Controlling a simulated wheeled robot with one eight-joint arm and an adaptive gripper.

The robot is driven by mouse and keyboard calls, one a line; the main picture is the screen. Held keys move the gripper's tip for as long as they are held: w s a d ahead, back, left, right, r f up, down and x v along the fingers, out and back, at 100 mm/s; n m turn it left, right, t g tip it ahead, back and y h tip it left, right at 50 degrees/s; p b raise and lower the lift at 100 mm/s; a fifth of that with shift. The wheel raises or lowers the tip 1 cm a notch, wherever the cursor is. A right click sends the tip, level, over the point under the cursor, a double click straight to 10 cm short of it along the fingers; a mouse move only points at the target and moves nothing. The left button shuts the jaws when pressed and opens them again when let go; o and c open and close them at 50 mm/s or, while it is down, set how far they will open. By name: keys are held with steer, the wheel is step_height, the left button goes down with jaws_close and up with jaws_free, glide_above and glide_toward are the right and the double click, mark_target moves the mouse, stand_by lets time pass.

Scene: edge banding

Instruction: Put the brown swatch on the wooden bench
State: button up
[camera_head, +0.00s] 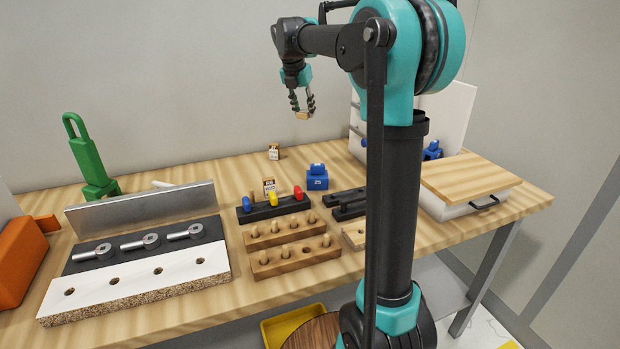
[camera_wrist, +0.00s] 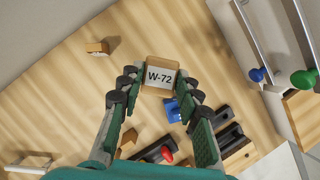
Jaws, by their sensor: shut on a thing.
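The brown swatch (camera_wrist: 161,62), a small tan-brown block with a white "W-72" label, is held between the two fingers of my gripper (camera_wrist: 159,83). In the head view the swatch (camera_head: 304,116) shows below the fingertips of my gripper (camera_head: 303,106), raised in the air above the back of the wooden bench (camera_head: 345,167). The swatch is apart from the bench top. The wrist view shows bare bench (camera_wrist: 55,100) to the left of the swatch and a blue object just below it.
A small labelled block (camera_head: 273,152) stands at the back, with another (camera_head: 269,187) near the front. A blue weight (camera_head: 317,178), peg racks (camera_head: 290,256) and a metal-backed jig (camera_head: 140,212) occupy the middle and left. A drawer box (camera_head: 470,180) stands right.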

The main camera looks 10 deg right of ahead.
mark_target(306, 168)
step_height(306, 168, down, 19)
steer(key=shift+f, duration=0.1)
stand_by(0.4)
steer(key=shift+f, duration=0.15)
steer(key=o, duration=0.9)
steer(key=shift+o, duration=0.2)
steer(key=v, duration=1.2)
steer(key=shift+s+a, duration=0.1)
